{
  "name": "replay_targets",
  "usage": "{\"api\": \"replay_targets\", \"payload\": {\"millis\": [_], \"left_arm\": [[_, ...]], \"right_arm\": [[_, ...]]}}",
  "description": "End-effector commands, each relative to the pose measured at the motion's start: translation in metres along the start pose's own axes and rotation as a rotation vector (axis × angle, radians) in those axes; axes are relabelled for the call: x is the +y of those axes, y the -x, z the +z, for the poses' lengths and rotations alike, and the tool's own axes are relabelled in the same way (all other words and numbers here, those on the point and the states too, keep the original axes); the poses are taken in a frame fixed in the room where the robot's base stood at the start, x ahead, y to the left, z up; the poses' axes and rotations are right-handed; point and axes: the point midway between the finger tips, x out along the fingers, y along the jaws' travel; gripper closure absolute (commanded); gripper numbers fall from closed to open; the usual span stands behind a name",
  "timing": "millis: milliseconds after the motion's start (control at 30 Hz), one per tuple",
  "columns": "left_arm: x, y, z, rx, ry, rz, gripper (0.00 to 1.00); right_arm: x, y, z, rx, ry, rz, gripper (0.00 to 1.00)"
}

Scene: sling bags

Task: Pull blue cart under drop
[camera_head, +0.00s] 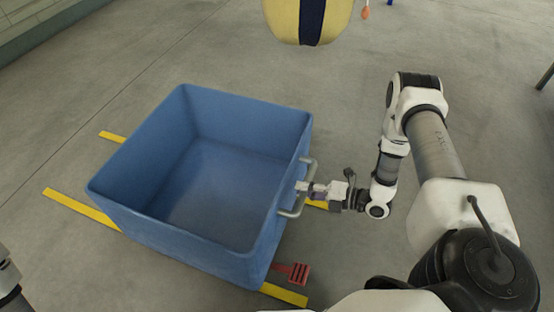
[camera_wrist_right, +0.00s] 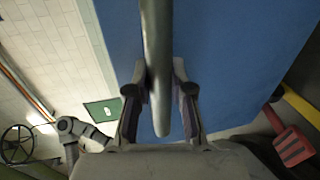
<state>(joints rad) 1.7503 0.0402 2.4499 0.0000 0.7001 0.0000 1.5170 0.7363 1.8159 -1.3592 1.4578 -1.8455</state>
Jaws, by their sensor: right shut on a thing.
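The blue cart (camera_head: 215,185) is an open, empty bin standing on the floor left of my right arm. Its grey bar handle (camera_head: 297,190) is on the side facing that arm. My right gripper (camera_head: 304,187) is at the handle, and in the right wrist view its two fingers (camera_wrist_right: 160,100) are on both sides of the handle bar (camera_wrist_right: 157,60), shut on it. A yellow bag with a dark stripe (camera_head: 308,18) is at the top edge of the head view, partly cut off. Only a bit of my left arm shows at the lower left; its gripper is out of view.
Yellow floor strips (camera_head: 80,208) lie around the cart, partly hidden by it. A red pedal-like part (camera_head: 293,272) sticks out at the cart's near right corner. Grey floor is clear behind the cart. A small orange thing (camera_head: 365,12) is at the top.

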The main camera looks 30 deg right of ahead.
Motion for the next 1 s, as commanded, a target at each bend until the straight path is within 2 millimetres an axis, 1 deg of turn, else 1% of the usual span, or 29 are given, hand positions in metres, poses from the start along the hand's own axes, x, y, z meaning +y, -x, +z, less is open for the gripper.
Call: {"api": "replay_targets", "payload": {"millis": [33, 100, 200, 300, 400, 500, 600, 967, 1000], "left_arm": [[0.000, 0.014, 0.000, 0.000, 0.000, 0.000, 0.60], [0.000, 0.021, 0.000, 0.000, 0.000, 0.000, 0.60], [0.000, 0.029, 0.000, 0.000, 0.000, 0.000, 0.60], [0.000, 0.034, 0.000, 0.000, 0.000, 0.000, 0.60], [0.000, 0.038, 0.000, 0.000, 0.000, 0.000, 0.60], [0.000, 0.040, 0.000, -0.001, 0.000, 0.000, 0.60], [0.000, 0.040, 0.000, -0.001, 0.000, 0.000, 0.60], [0.000, 0.040, 0.000, -0.001, 0.000, 0.000, 0.60], [0.000, 0.040, 0.000, 0.000, 0.000, 0.000, 0.60]], "right_arm": [[0.001, 0.019, -0.001, -0.002, -0.005, -0.007, 1.00], [-0.004, 0.040, -0.001, -0.001, -0.004, -0.006, 1.00], [-0.010, 0.064, -0.001, 0.000, -0.003, -0.005, 1.00], [-0.015, 0.084, -0.001, 0.001, -0.002, -0.005, 1.00], [-0.019, 0.098, -0.001, 0.002, -0.001, -0.003, 1.00], [-0.022, 0.106, -0.001, 0.002, -0.001, -0.002, 1.00], [-0.023, 0.111, -0.001, 0.003, -0.001, -0.001, 1.00], [-0.024, 0.112, -0.001, 0.003, -0.001, -0.001, 1.00], [-0.024, 0.112, -0.001, 0.003, -0.001, -0.001, 0.65]]}}
